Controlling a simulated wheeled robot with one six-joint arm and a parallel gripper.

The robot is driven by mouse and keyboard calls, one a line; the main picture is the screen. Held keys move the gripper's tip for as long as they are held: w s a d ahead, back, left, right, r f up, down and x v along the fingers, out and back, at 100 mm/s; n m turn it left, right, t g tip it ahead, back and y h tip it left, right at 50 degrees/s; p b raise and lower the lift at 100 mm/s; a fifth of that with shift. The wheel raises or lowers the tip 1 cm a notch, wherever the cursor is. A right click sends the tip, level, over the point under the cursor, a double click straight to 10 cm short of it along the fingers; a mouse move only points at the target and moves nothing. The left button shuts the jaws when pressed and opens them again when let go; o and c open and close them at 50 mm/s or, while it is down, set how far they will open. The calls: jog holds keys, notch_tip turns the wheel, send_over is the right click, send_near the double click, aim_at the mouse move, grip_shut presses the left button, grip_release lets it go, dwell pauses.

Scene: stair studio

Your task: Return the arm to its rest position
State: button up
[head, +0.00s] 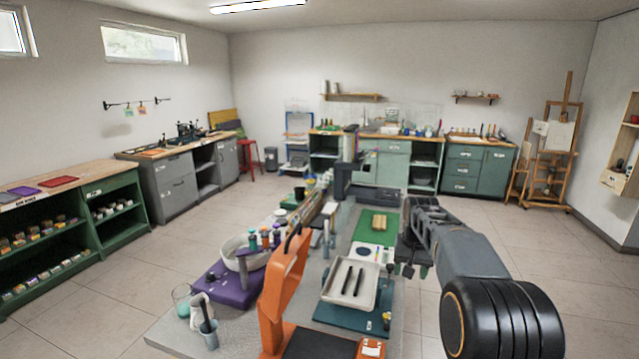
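My arm (465,255) reaches in from the lower right, over the right side of the grey worktable. My gripper (414,268) is at its far end, pointing down near the table's right edge. It is small and dark here, and I cannot tell whether its fingers are open or shut. No held object can be made out. The gripper is to the right of the green mat (377,227) and of the white tray (350,284) with two dark sticks.
The worktable (240,325) is crowded: an orange stand (283,285), a white bowl (243,254) on a purple board, bottles, and a grey press-like machine (362,182). Floor is clear right of the table. Cabinets line the walls; an easel (556,140) stands at the back right.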

jog(key=s+a+n+t, duration=0.1)
jog(key=s+a, duration=0.2)
jog(key=s, duration=1.1)
jog(key=s+a+n+t, duration=0.2)
jog(key=s+a, duration=0.2)
jog(key=s, duration=1)
jog(key=shift+a+f, duration=0.15)
jog(key=shift+f, duration=0.15)
jog(key=shift+s, duration=0.1)
dwell(0.9)
